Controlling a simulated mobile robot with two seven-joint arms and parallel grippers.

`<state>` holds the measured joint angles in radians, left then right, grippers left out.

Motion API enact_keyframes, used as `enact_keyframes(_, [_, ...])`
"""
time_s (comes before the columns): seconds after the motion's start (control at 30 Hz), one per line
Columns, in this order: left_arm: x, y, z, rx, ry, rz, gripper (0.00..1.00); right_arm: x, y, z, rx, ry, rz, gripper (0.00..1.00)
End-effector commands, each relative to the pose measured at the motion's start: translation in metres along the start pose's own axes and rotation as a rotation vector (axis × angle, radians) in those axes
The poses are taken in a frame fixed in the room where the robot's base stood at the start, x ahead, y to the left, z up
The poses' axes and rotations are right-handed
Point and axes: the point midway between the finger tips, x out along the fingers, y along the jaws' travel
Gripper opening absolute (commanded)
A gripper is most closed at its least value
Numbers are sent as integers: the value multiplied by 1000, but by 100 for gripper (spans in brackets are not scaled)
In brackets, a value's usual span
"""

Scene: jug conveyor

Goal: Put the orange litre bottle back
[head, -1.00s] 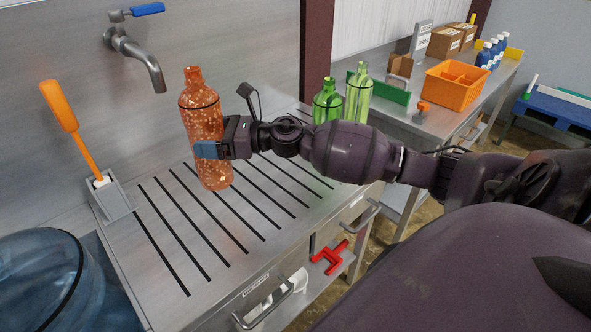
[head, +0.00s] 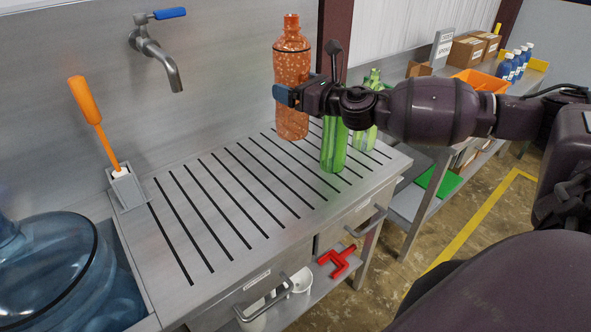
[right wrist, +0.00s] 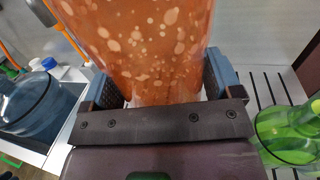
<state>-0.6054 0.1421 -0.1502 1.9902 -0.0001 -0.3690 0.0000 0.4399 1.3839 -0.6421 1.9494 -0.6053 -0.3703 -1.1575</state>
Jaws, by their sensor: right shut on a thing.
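The orange bottle (head: 292,66), speckled with pale spots and with a dark band near its shoulder, is upright in my right gripper (head: 283,95). The gripper is shut on its lower half. In the right wrist view the bottle (right wrist: 140,45) fills the space between the blue finger pads. The bottle appears held above the slotted drainboard (head: 225,215); whether its base touches is hard to tell. My left gripper is not in view.
Two green bottles stand on the drainboard's right part, one (head: 333,150) close beside the orange bottle, the other (head: 364,138) behind my arm. A blue jug (head: 50,270) sits in the sink at left. A tap (head: 158,50) and an orange-handled brush (head: 95,115) are behind. The drainboard's middle is clear.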

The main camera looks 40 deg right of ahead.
Motion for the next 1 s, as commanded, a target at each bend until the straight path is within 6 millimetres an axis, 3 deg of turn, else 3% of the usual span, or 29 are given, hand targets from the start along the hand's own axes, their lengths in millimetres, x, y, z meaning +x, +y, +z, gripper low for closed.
enact_keyframes(0.1, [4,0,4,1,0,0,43,0,0,-31,5,4,0,43])
enact_keyframes(0.5, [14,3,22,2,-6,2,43,0,1,-117,5,4,1,43])
enact_keyframes(0.83, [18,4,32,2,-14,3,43,0,1,-145,2,2,2,43])
enact_keyframes(1.0, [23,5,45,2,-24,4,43,0,1,-172,5,4,1,43])
